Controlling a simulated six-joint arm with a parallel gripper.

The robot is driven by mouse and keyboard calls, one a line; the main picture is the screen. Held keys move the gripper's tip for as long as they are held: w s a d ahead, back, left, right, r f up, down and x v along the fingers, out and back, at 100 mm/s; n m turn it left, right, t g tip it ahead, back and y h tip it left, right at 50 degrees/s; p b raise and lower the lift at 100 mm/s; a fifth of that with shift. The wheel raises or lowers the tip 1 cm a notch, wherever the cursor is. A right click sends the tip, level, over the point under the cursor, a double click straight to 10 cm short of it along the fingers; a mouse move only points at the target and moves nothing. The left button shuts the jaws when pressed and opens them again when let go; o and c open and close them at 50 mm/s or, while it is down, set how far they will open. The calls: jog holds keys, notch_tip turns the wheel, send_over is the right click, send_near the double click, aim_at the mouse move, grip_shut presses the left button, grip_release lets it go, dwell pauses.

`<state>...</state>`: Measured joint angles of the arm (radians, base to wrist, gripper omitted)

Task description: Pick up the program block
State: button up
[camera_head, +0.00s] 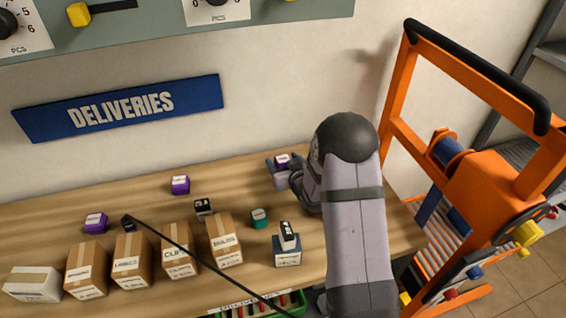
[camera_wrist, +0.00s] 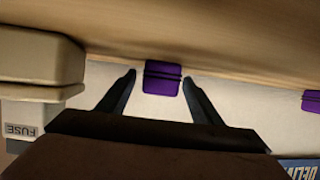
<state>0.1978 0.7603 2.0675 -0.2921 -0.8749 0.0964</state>
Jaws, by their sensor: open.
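A purple block (camera_head: 283,160) with a white label on top stands near the back of the wooden table. Its label is too small to read, so I cannot confirm it is the program block. My gripper (camera_head: 277,173) is low over the table beside it, its fingers partly hidden by the arm. In the wrist view the purple block (camera_wrist: 162,84) shows between the tips of my open gripper (camera_wrist: 158,76), with light gaps on both sides. Similar purple blocks stand at the back (camera_head: 180,184) and at the left (camera_head: 96,222).
Cardboard boxes (camera_head: 131,260) line the table's front. An orange frame (camera_head: 480,180) stands at right. A beige object (camera_wrist: 40,60) is left in the wrist view, near a FUSE label.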

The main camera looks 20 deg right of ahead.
aim_at(283, 159)
jog(key=c, duration=1.2)
jog(key=shift+o, duration=0.2)
jog(key=shift+w+r, duration=0.1)
jog(key=shift+r, duration=0.1)
jog(key=shift+r+b, duration=0.6)
jog(key=shift+r, duration=4.25)
